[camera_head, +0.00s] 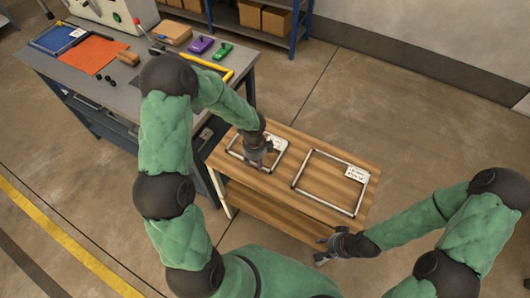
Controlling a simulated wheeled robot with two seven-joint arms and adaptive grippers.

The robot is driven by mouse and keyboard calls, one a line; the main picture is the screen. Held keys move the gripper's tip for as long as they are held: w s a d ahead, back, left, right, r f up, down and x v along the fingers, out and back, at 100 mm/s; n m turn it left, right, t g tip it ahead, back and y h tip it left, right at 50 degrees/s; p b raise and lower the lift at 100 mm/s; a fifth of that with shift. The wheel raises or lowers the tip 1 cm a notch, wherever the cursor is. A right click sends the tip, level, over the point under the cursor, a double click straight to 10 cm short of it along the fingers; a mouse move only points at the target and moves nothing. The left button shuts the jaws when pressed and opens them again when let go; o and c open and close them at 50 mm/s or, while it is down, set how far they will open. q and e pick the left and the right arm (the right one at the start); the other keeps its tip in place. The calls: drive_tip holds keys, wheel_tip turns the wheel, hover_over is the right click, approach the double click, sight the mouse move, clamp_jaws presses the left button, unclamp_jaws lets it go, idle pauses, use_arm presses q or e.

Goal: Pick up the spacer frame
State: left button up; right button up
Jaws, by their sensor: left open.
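Two metal spacer frames lie flat on a low wooden table. The smaller frame (240,158) is on the left, and the larger frame (323,201) is to its right. Each has a white printed label at its upper right. My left gripper (257,162) is open over the smaller frame, near its lower right side, and hides part of it. I cannot tell whether the fingers touch the frame. My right gripper (321,251) is open and empty, just off the table's near right edge, apart from both frames.
The wooden table (285,192) has bare room between the frames. A grey workbench (95,90) at the left holds an orange mat (93,54), a blue tray (57,38), purple and green parts and a yellow bar. A shelf with boxes stands behind.

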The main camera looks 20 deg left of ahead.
use_arm(q)
drive_tip(key=shift+f, duration=0.7)
drive_tip(key=shift+r, duration=0.1)
drive_tip(key=shift+c, duration=0.2)
clamp_jaws()
drive_tip(key=shift+r, duration=0.1)
